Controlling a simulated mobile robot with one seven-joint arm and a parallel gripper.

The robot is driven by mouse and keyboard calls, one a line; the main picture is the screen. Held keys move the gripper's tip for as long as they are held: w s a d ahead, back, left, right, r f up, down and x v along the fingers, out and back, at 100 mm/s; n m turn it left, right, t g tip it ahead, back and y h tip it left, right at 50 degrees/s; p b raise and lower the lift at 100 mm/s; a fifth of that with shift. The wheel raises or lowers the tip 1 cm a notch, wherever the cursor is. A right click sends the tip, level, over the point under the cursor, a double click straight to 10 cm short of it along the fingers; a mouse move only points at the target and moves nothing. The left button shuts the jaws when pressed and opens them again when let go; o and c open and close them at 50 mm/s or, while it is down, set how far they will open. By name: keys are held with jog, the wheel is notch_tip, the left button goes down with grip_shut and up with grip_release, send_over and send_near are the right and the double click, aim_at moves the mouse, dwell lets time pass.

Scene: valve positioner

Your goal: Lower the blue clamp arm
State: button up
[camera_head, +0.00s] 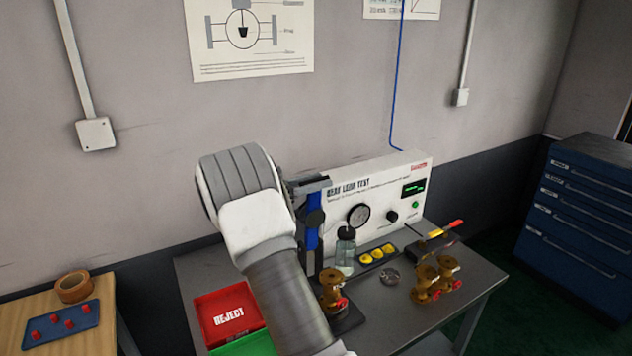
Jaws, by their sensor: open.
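The blue clamp arm (312,238) stands roughly upright on a dark post in front of the leak test panel, partly hidden by my arm. My gripper (309,187) is at the upper end of the clamp, its grey fingers open and close to the blue part. I cannot tell whether they touch it. A brass valve (331,281) with a red part stands on the dark base (347,319) below the clamp. My white and grey arm hides part of that base.
The leak test panel (372,186) has a gauge and knob. A red reject bin (228,316) and a green bin (250,345) are left of my arm.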

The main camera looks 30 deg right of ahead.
grip_shut()
dwell(1.4)
